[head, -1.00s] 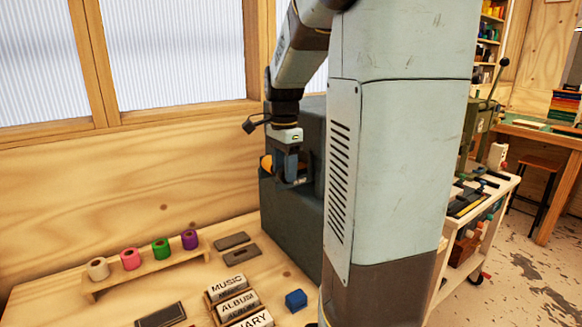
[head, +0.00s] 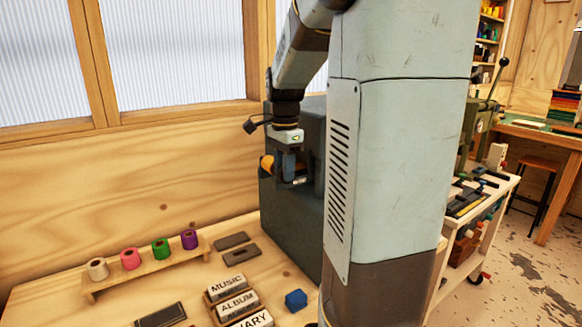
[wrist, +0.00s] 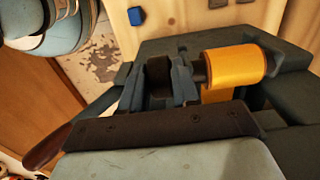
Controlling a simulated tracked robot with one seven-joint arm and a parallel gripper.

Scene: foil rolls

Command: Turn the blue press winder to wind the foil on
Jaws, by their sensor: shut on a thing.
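The press (head: 285,225) is a large blue-grey box against the wall at the back of the bench. An orange-gold foil roll (wrist: 235,66) sits on it in the wrist view; its edge shows left of my gripper in the head view (head: 267,165). My gripper (wrist: 158,82) points down at the press's upper front, beside the roll. It is shut on the winder (wrist: 158,70), which looks like a dark round knob between the fingers, in line with the roll. In the head view my gripper (head: 292,168) mostly hides the winder, and its blue colour is hard to make out.
A wooden rack (head: 150,270) with white, pink, green and purple rolls stands at left. Stamp blocks reading MUSIC (head: 226,286) and ALBUM (head: 238,302), a blue cube (head: 296,299) and dark flat plates (head: 232,240) lie on the bench. The window and wall are close behind my arm.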

